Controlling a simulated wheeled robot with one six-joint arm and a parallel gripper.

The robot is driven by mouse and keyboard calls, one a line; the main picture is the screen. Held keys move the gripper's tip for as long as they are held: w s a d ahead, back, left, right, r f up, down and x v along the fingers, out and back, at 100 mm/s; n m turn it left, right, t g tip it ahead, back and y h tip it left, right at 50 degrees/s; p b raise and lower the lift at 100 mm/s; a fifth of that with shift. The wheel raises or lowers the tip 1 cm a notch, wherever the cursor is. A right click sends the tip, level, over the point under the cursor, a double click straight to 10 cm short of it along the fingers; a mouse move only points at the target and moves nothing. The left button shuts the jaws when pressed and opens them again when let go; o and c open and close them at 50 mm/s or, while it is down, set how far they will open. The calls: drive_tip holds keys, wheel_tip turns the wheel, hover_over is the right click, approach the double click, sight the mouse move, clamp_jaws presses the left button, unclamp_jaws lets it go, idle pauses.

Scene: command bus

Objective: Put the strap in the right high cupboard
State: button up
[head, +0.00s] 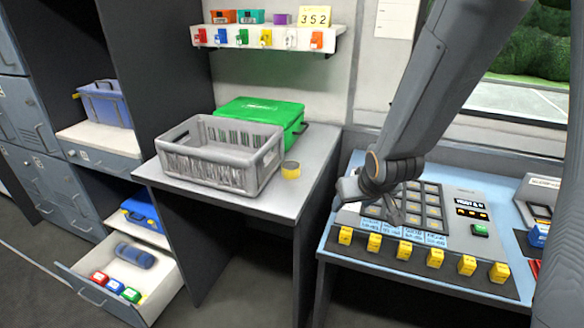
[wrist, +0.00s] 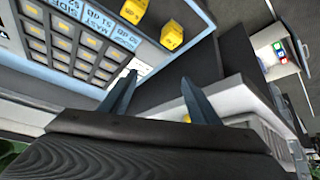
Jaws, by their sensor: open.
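My gripper (head: 372,206) hangs over the button panel on the blue-topped desk at the right. In the wrist view its two fingers stand apart with nothing between them (wrist: 158,78). I cannot identify a strap for certain. A dark blue roll (head: 135,255) lies in the open lower drawer (head: 92,292) at the left, far from my gripper. A small yellow-and-dark roll (head: 290,170) lies on the grey desk beside the grey crate. No high cupboard is clearly in view; only dark open cabinet bays show at the left.
The grey crate (head: 218,155) and a green case (head: 262,115) fill much of the grey desk (head: 228,202). The panel (head: 440,212) has several yellow blocks along its front. A blue bin (head: 105,103) sits in the left bay. The open drawer juts over the floor.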

drive_tip(key=w+a+n+t+y, duration=0.1)
drive_tip(key=w+a+t+y, duration=0.15)
drive_tip(key=w+a, duration=0.35)
drive_tip(key=n+t+y, duration=0.2)
drive_tip(key=t+y, duration=0.1)
approach(291, 164)
drive_tip(key=shift+s+a+f+h+p, duration=0.1)
drive_tip(key=shift+a+f+h+p, duration=0.15)
drive_tip(key=shift+a+p, duration=0.05)
drive_tip(key=shift+p+x, duration=1.35)
drive_tip(key=shift+x, duration=2.35)
drive_tip(key=shift+r, duration=0.15)
drive_tip(key=c, duration=0.9)
drive_tip(key=shift+d+r, duration=0.15)
drive_tip(key=shift+r, duration=0.05)
